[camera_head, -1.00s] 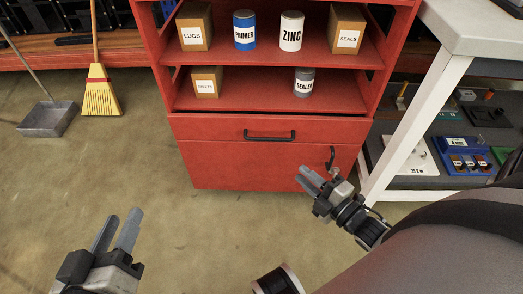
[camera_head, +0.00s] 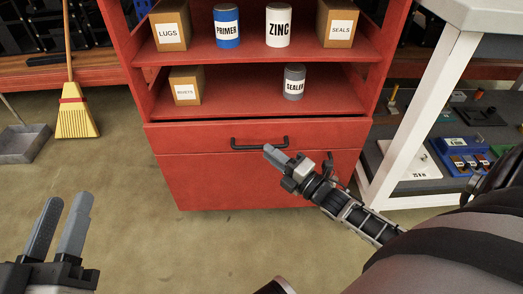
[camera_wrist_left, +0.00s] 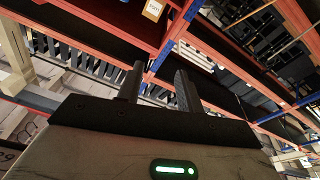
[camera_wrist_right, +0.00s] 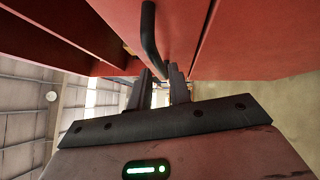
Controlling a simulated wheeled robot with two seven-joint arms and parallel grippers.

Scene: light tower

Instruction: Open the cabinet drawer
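The red cabinet (camera_head: 200,182) stands ahead with its drawer (camera_head: 190,136) below the shelves. The drawer front looks flush with the door beneath it. A black bar handle (camera_head: 250,147) runs across the drawer, and it also shows close up in the right wrist view (camera_wrist_right: 149,35). My right gripper (camera_head: 271,152) is at the right part of this handle. Its fingers (camera_wrist_right: 163,80) are apart, with the handle's end near their tips; I cannot tell whether the bar lies between them. My left gripper (camera_head: 66,205) is open and empty, away from the cabinet at the lower left.
Boxes and cans, such as the blue PRIMER can (camera_head: 227,28) and SEALER can (camera_head: 294,82), stand on the shelves. A white-legged bench (camera_head: 425,115) is close on the right. A broom (camera_head: 75,115) and dustpan (camera_head: 25,143) are at the left. The floor before the cabinet is clear.

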